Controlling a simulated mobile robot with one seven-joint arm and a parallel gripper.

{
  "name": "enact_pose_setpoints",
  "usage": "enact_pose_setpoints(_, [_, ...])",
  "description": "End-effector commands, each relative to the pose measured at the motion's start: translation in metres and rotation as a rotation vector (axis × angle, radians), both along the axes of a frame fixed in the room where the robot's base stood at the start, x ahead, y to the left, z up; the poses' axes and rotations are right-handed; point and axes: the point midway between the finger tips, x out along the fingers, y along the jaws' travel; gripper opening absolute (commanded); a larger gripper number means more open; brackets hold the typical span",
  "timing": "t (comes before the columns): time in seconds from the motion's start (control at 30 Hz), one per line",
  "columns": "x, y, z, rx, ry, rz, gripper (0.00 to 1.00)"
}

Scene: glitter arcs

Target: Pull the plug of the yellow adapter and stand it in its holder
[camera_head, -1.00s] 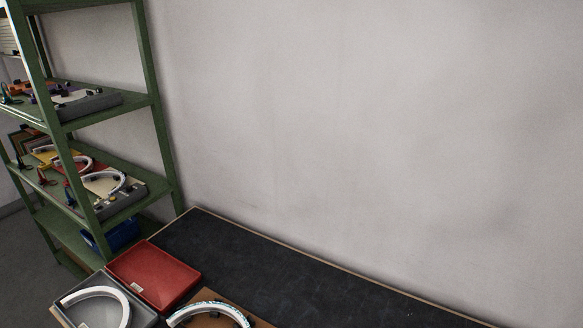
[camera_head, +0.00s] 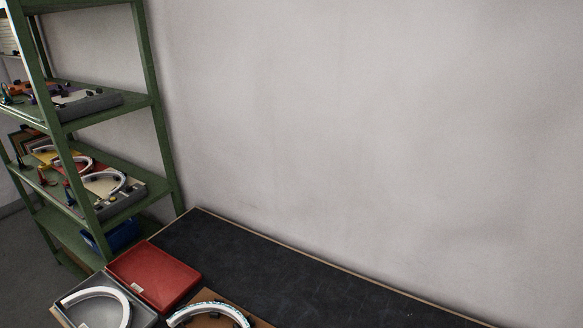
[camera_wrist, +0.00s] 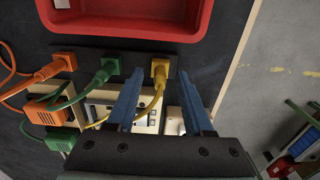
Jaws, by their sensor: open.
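In the wrist view, a yellow plug (camera_wrist: 160,71) sits in a dark socket at the edge of the dark table top, with its yellow cord running down behind my gripper. My gripper (camera_wrist: 160,77) is open, its two blue fingers apart, one to each side of the plug in the picture. I cannot tell how far above the plug the fingertips are. An orange plug (camera_wrist: 57,65) and a green plug (camera_wrist: 106,69) sit in a row to its left. The yellow adapter's body and its holder cannot be made out. The head view shows neither the gripper nor the plugs.
A red tray (camera_wrist: 130,30) lies just beyond the plugs; it also shows in the head view (camera_head: 152,275). Orange (camera_wrist: 45,113) and green (camera_wrist: 62,137) blocks lie at left among cords. A green shelf (camera_head: 160,140) stands left of the table. The table's right part is clear.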

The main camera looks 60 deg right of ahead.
Motion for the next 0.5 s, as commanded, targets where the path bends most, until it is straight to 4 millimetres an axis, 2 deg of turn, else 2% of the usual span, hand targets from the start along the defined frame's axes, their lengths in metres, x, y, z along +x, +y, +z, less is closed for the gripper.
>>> enact_pose_setpoints(0.5, [0.0,0.0,0.034,0.0,0.0,0.0,0.52])
